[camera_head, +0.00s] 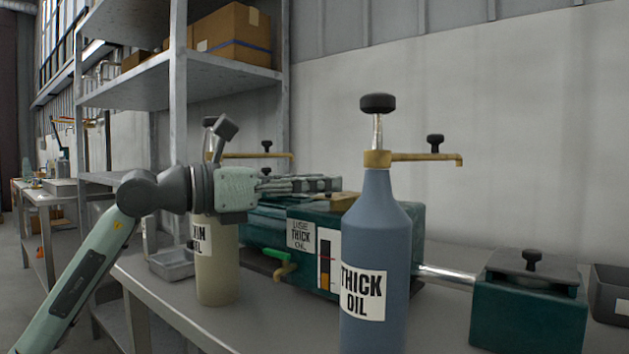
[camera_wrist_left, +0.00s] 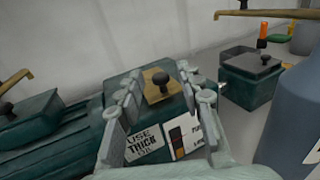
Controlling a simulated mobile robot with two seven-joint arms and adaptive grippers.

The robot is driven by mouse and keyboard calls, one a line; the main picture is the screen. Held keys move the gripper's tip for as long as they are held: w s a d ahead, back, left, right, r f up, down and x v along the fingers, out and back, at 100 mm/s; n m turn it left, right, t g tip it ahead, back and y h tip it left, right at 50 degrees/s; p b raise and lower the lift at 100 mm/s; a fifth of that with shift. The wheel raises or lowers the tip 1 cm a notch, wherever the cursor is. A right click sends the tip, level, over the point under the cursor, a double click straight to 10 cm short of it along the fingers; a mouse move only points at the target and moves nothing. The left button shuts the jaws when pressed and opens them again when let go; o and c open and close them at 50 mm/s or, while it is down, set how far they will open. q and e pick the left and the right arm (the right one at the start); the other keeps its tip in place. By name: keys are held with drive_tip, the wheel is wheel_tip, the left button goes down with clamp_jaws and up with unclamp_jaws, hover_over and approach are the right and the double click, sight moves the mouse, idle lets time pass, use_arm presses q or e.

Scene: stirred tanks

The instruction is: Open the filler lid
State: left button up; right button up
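A dark green tank (camera_head: 270,228) on the bench has a label reading "USE THICK OIL" and a level gauge. Its filler lid (camera_wrist_left: 158,93) is a brass plate with a black knob (camera_wrist_left: 160,77), lying flat on the tank top in the left wrist view. In the head view only an edge of the brass plate (camera_head: 338,201) shows, below my fingers. My left gripper (camera_head: 325,185) reaches in from the left over the tank. In the left wrist view its fingers (camera_wrist_left: 165,82) are spread either side of the knob, apart from it. My right gripper is not in view.
A blue "THICK OIL" bottle (camera_head: 378,235) with a brass pump spout stands close in front. A beige oil bottle (camera_head: 217,270) stands beneath my left wrist. A green box (camera_head: 530,300) with a knobbed lid and a dark bin (camera_head: 610,292) are at right. Shelving rises behind left.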

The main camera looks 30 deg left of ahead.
use_arm(q)
clamp_jaws()
idle(0.4)
